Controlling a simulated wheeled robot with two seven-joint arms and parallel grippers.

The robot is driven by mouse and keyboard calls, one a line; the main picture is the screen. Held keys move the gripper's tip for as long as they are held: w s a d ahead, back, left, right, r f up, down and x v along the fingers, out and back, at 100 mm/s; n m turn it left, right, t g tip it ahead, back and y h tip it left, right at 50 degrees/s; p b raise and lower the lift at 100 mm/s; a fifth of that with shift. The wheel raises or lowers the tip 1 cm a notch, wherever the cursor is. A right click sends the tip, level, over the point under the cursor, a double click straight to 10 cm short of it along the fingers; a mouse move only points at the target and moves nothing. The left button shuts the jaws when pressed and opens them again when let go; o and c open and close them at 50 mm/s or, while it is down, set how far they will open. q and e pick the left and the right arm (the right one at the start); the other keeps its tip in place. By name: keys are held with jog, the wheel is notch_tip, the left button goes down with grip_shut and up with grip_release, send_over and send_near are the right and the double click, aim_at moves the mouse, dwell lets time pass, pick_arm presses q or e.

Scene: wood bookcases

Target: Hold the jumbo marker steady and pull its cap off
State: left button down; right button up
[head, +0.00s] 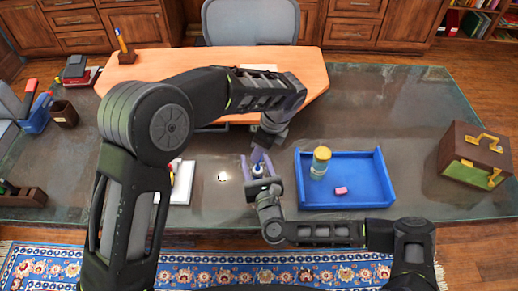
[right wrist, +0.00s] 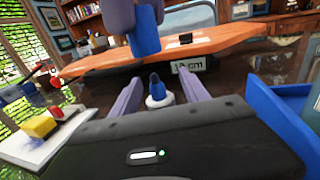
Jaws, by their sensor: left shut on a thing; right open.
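The marker (right wrist: 156,98) stands upright between the right gripper's fingers in the right wrist view, showing a white collar and a dark blue tip. Its lower part is hidden behind my right gripper. It shows small in the head view (head: 257,170). A blue piece (right wrist: 144,42), apparently the cap, is above the marker and apart from it, shut in my left gripper (right wrist: 140,14). My left gripper reaches down from above in the head view (head: 261,152). My right gripper (right wrist: 157,95) is open, one finger on each side of the marker.
A blue tray (head: 380,180) to the right holds a yellow-topped jar (head: 320,160) and a pink block (head: 341,190). A brown case (head: 474,155) stands at the far right. A white pad (head: 182,183) lies left of the grippers. The glass desk is clear behind the tray.

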jog(key=v, duration=1.2)
